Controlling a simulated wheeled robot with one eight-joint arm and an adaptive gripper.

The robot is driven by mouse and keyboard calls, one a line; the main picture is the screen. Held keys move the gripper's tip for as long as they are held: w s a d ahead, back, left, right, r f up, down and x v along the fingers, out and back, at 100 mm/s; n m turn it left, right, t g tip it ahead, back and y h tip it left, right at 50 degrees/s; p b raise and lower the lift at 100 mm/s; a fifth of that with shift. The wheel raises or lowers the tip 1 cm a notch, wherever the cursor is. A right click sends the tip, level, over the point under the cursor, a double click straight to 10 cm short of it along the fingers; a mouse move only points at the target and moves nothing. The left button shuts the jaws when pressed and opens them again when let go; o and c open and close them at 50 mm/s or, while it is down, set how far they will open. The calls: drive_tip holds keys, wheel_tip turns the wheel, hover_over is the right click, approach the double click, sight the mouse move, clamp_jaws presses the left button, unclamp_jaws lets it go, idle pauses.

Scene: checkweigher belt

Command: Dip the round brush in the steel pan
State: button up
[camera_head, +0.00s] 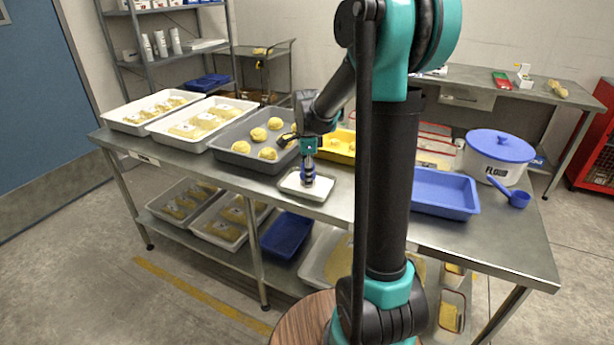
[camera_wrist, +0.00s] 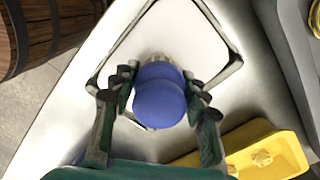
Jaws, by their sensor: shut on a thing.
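The steel pan (camera_head: 319,194) is a small, shallow, rectangular pan near the front edge of the steel table. Its inside looks white, and its rim (camera_wrist: 117,53) also shows in the wrist view. The round brush (camera_head: 308,176) has a blue handle and stands roughly upright over the pan. In the wrist view the rounded blue handle top (camera_wrist: 160,97) fills the space between my fingers. My gripper (camera_wrist: 160,92) is shut on the brush handle from above. The bristle end is mostly hidden under the handle, so I cannot tell whether it touches the pan's contents.
A grey tray (camera_head: 217,146) with dough balls lies left of the pan. A yellow tray (camera_wrist: 292,150) is close by, partly behind my arm in the head view. A blue tray (camera_head: 440,194) and a white tub with blue lid (camera_head: 490,172) stand right.

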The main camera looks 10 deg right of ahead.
drive_tip(key=shift+r, duration=3.5)
drive_tip(key=shift+s, duration=0.1)
